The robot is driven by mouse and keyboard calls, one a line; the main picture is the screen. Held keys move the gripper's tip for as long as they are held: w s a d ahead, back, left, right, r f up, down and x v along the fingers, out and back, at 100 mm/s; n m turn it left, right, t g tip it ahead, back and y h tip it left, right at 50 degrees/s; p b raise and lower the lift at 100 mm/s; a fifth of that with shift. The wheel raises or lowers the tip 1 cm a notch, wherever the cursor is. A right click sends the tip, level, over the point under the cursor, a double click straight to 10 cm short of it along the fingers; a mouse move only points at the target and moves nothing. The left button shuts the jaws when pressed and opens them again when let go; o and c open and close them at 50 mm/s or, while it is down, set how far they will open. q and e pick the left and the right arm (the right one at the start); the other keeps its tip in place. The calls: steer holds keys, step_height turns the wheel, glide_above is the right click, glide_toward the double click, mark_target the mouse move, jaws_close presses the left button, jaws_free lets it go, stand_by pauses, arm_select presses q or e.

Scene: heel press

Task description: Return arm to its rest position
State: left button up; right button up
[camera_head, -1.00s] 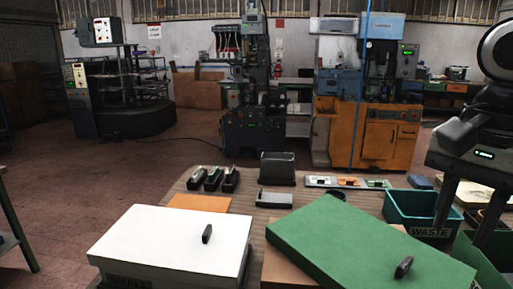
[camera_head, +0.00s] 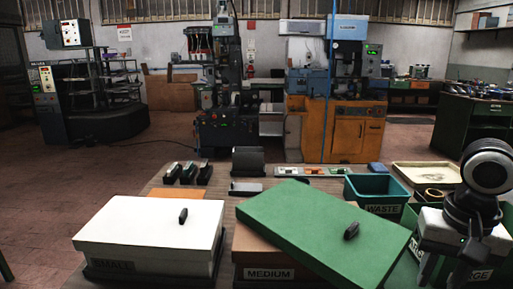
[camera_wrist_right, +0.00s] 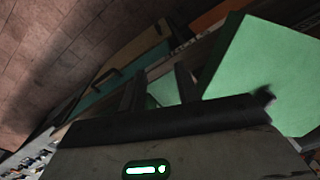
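My right arm comes in at the right edge of the head view, with its gripper (camera_head: 453,268) low over the bins at the lower right. In the right wrist view the two dark fingers of this gripper (camera_wrist_right: 160,85) stand apart with nothing between them. The green lid (camera_head: 320,228) shows behind and beside the fingers, and also in the wrist view (camera_wrist_right: 265,75). I cannot tell how far the gripper is from the bins. My left arm and gripper are not in view.
A white-lidded box (camera_head: 150,232) marked SMALL stands at the left. The green lid lies askew over a box marked MEDIUM (camera_head: 268,272). A teal WASTE bin (camera_head: 382,208), a beige tray (camera_head: 428,174) and green bins (camera_head: 408,228) are near my right arm. Machines stand behind the table.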

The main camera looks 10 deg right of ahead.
steer(key=s+a+f+n, duration=0.2)
steer(key=f+n, duration=0.1)
steer(key=f, duration=0.5)
steer(key=s+a+f+n, duration=0.1)
steer(key=s+f+n, duration=0.15)
steer(key=f, duration=0.55)
steer(key=s+a+f+n+t, duration=0.2)
steer(key=s+a+f, duration=0.1)
steer(key=a, duration=0.3)
steer(key=s+a+f+n+t, duration=0.1)
steer(key=s+a+f, duration=0.1)
steer(key=a, duration=0.5)
steer(key=w+a+f+t+y, duration=0.1)
steer(key=w+a+f+t, duration=0.1)
steer(key=f, duration=0.3)
steer(key=w+a+f+t+y, duration=0.1)
steer(key=w+a+f+t, duration=0.1)
steer(key=w+f+t, duration=0.1)
steer(key=shift+w+a+f+n+t, duration=0.2)
steer(key=shift+f+n+t, duration=0.25)
steer(key=shift+f+t, duration=0.4)
